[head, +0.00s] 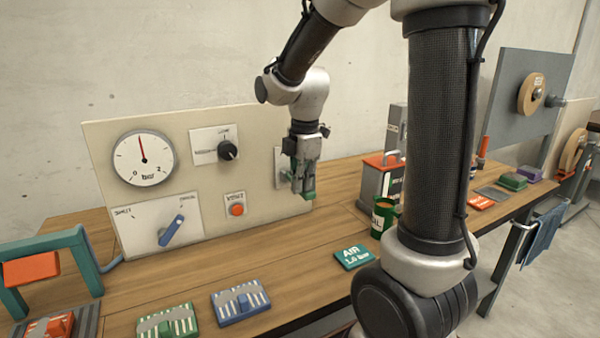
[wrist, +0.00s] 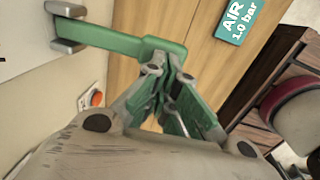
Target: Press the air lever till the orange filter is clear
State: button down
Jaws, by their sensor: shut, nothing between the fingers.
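The air lever (wrist: 120,40) is a green bar held by a grey bracket on the panel, with a thicker green end block. My gripper (wrist: 172,75) is shut and empty, its fingertips right at that end block; whether they touch it I cannot tell. In the head view my gripper (head: 303,190) points down in front of the panel's right end and hides most of the lever. An orange block (head: 32,268) hangs in a teal frame at the far left, and an orange-topped grey box (head: 383,160) stands right of my gripper. Which is the filter is unclear.
The panel (head: 245,170) carries a gauge (head: 143,158), a black knob (head: 228,151), a blue selector (head: 171,230) and an orange button (head: 236,210). A teal AIR 1.0 bar card (head: 353,257) and a green mug (head: 383,218) are on the bench.

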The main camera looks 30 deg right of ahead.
aim_at(303, 192)
jog(key=shift+s+f, duration=0.15)
jog(key=shift+f, duration=0.8)
jog(key=shift+s+f, duration=0.1)
jog(key=shift+f, duration=0.85)
jog(key=shift+s+f, duration=0.15)
jog(key=shift+f, duration=0.1)
dwell(1.3)
